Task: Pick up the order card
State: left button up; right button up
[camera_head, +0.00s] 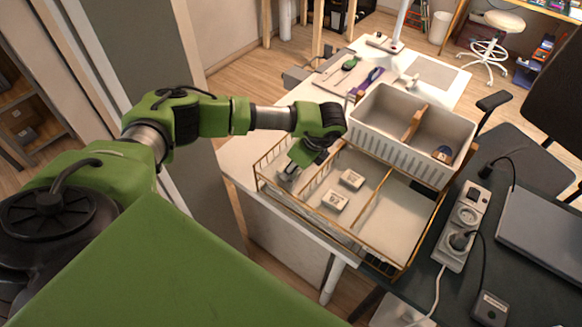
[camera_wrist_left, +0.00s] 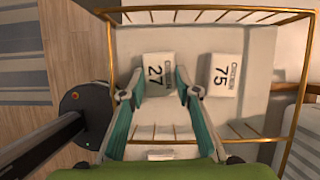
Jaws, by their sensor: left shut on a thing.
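A white order card marked 27 (camera_wrist_left: 155,72) is between the fingertips of my left gripper (camera_wrist_left: 161,80) in the left wrist view. The fingers are shut on its two sides. A second white card marked 75 (camera_wrist_left: 223,76) lies just right of it, apart from the fingers. In the head view my left gripper (camera_head: 290,172) reaches down into the left part of the wire-railed tray (camera_head: 398,262). The held card is mostly hidden there. Two white cards, one nearer (camera_head: 335,200) and one farther (camera_head: 351,179), lie on the tray floor to its right. My right gripper is not in view.
A white two-compartment bin (camera_head: 398,150) stands behind the tray. A power strip (camera_head: 463,222) with cables and a laptop (camera_head: 542,230) are on the dark table at the right.

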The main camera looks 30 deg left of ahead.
pick_arm(q)
jog(key=shift+r, duration=0.25)
jog(key=r+b, duration=0.2)
jog(key=shift+s+r, duration=0.25)
jog(key=shift+r, duration=0.05)
jog(key=s+d+r+b, duration=0.2)
jog(key=s+d+r, duration=0.2)
jog(key=s+r, duration=0.5)
jog(key=s, duration=0.4)
jog(key=shift+r, duration=0.3)
